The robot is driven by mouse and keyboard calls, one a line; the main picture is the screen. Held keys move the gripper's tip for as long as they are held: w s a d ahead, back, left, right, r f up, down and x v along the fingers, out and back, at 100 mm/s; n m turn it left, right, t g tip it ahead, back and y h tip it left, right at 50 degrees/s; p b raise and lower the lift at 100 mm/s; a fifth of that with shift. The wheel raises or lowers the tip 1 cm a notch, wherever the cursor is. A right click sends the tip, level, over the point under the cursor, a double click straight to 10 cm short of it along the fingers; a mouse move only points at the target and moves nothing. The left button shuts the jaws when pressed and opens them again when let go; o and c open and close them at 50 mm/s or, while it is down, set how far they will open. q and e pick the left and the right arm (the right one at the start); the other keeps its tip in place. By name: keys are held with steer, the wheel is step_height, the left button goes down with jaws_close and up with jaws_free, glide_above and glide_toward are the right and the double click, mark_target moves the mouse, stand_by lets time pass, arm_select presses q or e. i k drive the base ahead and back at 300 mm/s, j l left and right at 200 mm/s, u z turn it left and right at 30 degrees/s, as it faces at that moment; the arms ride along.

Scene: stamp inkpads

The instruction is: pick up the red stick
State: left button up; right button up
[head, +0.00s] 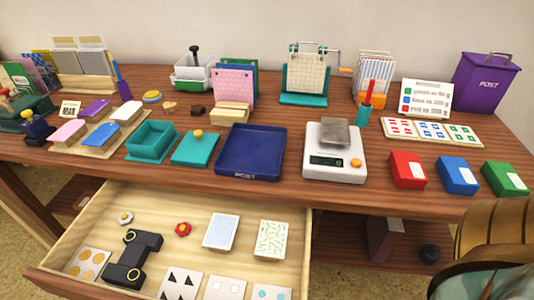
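A thin red stick (368,94) stands upright, slightly tilted, in a small teal cup (362,116) on the table, right of centre. Its lower end is hidden inside the cup. Neither of my grippers can be made out in the head view.
A white scale (334,172) with a grey block on it stands in front of the cup. An orange-based card rack (372,99) is close behind the stick, and a card stand (426,100) is to its right. Red (407,170), blue and green boxes line the front right edge. An open drawer (70,285) juts out below.

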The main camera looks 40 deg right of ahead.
mark_target(372, 82)
steer(key=z, duration=1.75)
